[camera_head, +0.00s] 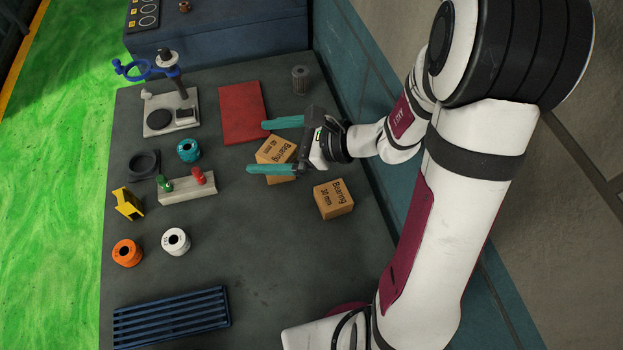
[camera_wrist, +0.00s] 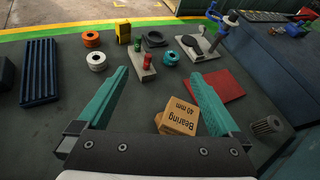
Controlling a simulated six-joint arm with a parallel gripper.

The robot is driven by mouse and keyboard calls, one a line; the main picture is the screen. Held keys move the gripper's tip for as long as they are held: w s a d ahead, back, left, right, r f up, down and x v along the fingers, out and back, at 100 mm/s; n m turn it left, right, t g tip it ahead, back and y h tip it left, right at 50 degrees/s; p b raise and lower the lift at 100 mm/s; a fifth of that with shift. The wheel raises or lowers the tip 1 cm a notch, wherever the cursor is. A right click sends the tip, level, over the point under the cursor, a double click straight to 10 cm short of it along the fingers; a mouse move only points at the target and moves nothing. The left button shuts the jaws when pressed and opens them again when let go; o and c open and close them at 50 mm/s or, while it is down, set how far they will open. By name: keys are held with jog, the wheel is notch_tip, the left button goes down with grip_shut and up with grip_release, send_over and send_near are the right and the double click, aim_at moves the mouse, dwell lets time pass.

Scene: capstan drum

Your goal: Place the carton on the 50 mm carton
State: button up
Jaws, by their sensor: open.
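A brown carton marked "Bearing 40 mm" (camera_head: 277,149) lies between the spread fingers of my gripper (camera_head: 258,147), with one finger crossing in front of its lower part. In the wrist view this carton (camera_wrist: 180,116) is close to the right finger; I cannot tell whether they touch. Another brown edge shows at its left and seems to be a second carton under it, with no readable label. My gripper is open and holds nothing. A carton marked "Bearing 30 mm" (camera_head: 333,199) stands apart to the lower right in the head view. No "50 mm" label is readable.
A red plate (camera_head: 241,112) and a grey ribbed cylinder (camera_head: 300,79) are beyond the gripper. A block with green and red pegs (camera_head: 187,188), a teal spool (camera_head: 188,150) and other small parts stand to the left. The table's lower middle is clear.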

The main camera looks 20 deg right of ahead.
jog(key=s+a+r+n+g+h, duration=0.1)
jog(key=s+a+r+n+g, duration=0.15)
jog(key=s+n, duration=0.35)
jog(key=s+a+r+n+g+h, duration=0.15)
jog(key=s+n+g, duration=0.25)
jog(key=s, duration=0.4)
jog(key=s+d+n+h, duration=0.7)
jog(key=s, duration=0.2)
jog(key=shift+d, duration=0.4)
